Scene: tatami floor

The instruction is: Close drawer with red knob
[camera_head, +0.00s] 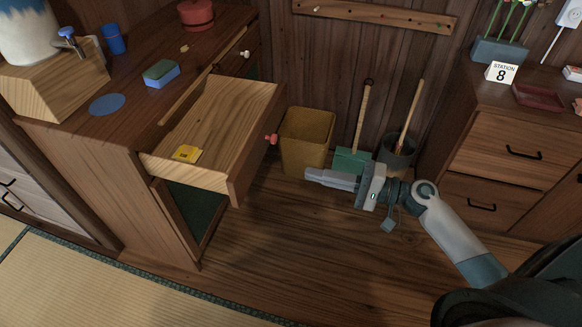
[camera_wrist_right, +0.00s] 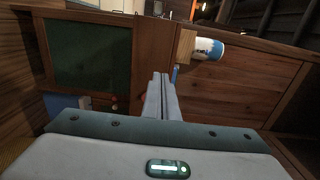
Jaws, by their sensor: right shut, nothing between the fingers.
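The wooden drawer (camera_head: 222,112) is pulled well out of the brown cabinet (camera_head: 120,180). Its red knob (camera_head: 271,139) is on the front panel, facing right. A yellow item (camera_head: 186,153) lies inside the drawer near its left corner. My right gripper (camera_head: 312,175) is shut and empty, pointing left toward the drawer, to the right of the red knob and apart from it. In the right wrist view my right gripper's fingers (camera_wrist_right: 163,90) are together in front of the cabinet. My left gripper is not in view.
A yellow bin (camera_head: 307,140) stands behind, between the cabinet and the wall. A green dustpan (camera_head: 352,160) and a dark bucket (camera_head: 396,155) stand further right. Another drawer with a white knob (camera_head: 245,54) is beyond the open one. The wooden floor (camera_head: 270,250) in front is clear.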

